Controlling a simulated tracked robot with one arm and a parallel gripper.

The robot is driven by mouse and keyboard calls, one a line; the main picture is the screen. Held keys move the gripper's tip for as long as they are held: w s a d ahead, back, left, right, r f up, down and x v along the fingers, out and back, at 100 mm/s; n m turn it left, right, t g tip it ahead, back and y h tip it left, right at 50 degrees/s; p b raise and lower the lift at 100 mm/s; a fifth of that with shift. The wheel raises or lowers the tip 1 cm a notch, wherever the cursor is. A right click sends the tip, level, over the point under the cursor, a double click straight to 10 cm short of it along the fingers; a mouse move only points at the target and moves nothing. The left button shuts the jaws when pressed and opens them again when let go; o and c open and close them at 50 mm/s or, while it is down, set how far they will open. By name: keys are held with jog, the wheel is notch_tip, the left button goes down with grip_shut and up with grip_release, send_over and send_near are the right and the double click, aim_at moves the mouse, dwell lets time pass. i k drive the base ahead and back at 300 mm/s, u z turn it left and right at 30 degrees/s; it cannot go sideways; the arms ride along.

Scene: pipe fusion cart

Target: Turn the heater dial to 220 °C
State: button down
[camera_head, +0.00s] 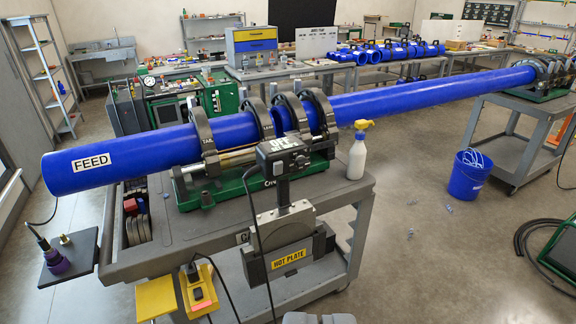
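The heater, a dark plate with a yellow "HOT PLATE" label (289,259), hangs upright at the front side of the grey cart (180,250). Above it, a dark control box (283,150) carries pale lettering on its top; it is too small to read surely. The heater dial cannot be made out at this size. A black cable hangs down from the heater. A grey part at the bottom edge (318,319) seems to be the tip of my gripper; its fingers cannot be made out. It is below and apart from the heater.
A long blue pipe marked "FEED" (92,162) lies in dark clamps (203,135) above the cart. A white bottle with yellow top (357,155) stands on the cart's right. A blue bucket (468,176) stands on the floor.

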aim_at(300, 161)
jog(key=u, duration=0.1)
jog(key=i, duration=1)
jog(key=z, duration=0.1)
